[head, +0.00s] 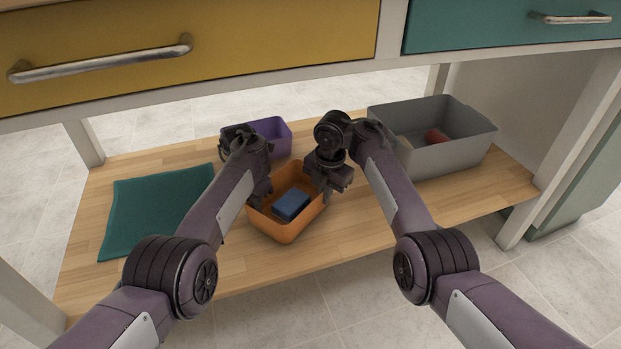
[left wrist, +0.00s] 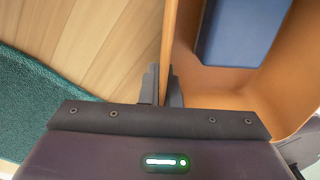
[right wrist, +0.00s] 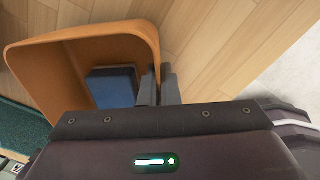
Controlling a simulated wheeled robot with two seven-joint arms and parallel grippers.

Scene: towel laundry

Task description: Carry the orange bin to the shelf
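The orange bin (head: 286,228) stands on the wooden shelf board (head: 350,238) with a blue block (head: 291,204) inside. My left gripper (head: 262,196) is at the bin's left wall. In the left wrist view its fingers (left wrist: 163,86) close on the orange wall (left wrist: 168,40), one on each side. My right gripper (head: 327,190) is at the bin's right wall. In the right wrist view its fingers (right wrist: 159,88) are shut on that wall, one inside and one outside. The blue block also shows in the right wrist view (right wrist: 112,87).
A purple bin (head: 274,138) is behind, partly hidden by my left arm. A grey bin (head: 452,160) holding a red item (head: 436,136) stands at the right. A teal towel (head: 155,208) lies at the left. Yellow (head: 200,45) and teal (head: 500,25) drawer fronts overhang the board.

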